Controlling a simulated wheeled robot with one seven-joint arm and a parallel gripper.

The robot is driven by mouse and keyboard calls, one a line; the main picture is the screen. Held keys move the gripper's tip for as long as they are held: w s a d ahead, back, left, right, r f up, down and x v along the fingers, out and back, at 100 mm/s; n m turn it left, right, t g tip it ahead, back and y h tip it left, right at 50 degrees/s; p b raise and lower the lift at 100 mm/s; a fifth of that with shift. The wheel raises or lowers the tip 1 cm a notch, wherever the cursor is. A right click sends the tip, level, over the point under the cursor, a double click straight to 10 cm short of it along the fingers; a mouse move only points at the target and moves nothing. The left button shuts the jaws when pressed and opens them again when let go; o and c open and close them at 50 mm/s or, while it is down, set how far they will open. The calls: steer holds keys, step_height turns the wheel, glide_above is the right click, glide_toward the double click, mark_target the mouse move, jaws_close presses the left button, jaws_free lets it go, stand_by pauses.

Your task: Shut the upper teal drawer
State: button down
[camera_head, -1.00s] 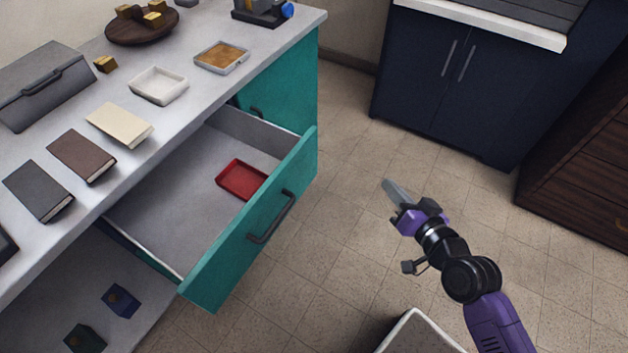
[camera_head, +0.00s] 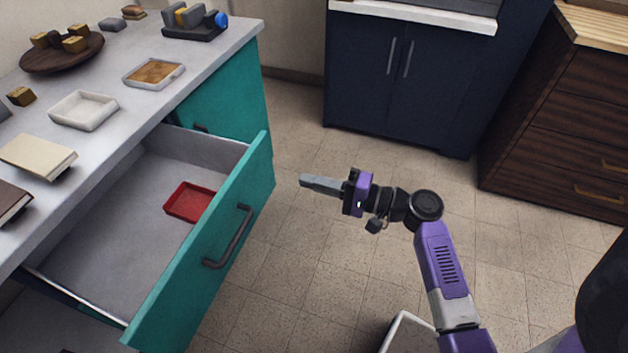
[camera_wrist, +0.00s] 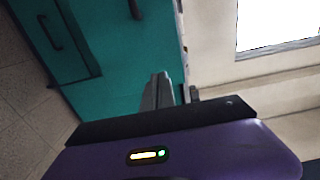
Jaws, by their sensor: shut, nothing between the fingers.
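The upper teal drawer (camera_head: 215,250) stands pulled far out from under the grey counter in the head view. Its front carries a dark bar handle (camera_head: 229,237), and a red tray (camera_head: 189,202) lies inside it. My gripper (camera_head: 304,181) is shut and empty. In the picture it is to the right of the drawer front, apart from it, and points left. In the wrist view the shut fingers (camera_wrist: 160,92) show in front of teal fronts with dark handles.
The counter (camera_head: 222,50) holds a white dish (camera_head: 83,110), a tan-filled tray (camera_head: 154,74), books and a round wooden board (camera_head: 62,53). A navy cabinet (camera_head: 400,80) and a brown drawer unit (camera_head: 560,130) stand behind. A white-rimmed bin (camera_head: 405,335) is at the bottom. Tiled floor is open between.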

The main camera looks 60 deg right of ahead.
mark_target(257, 168)
steer(key=x, duration=1)
steer(key=shift+w+b, duration=0.25)
steer(key=shift+b, duration=0.05)
steer(key=shift+w+a, duration=0.1)
steer(key=shift+w+a, duration=0.1)
steer(key=shift+w, duration=0.2)
steer(key=b+x, duration=0.9)
steer(key=x, duration=1.9)
steer(key=shift+w+r+b, duration=0.15)
steer(key=shift+w+b, duration=0.05)
steer(key=shift+b, duration=0.2)
steer(key=shift+a, duration=0.25)
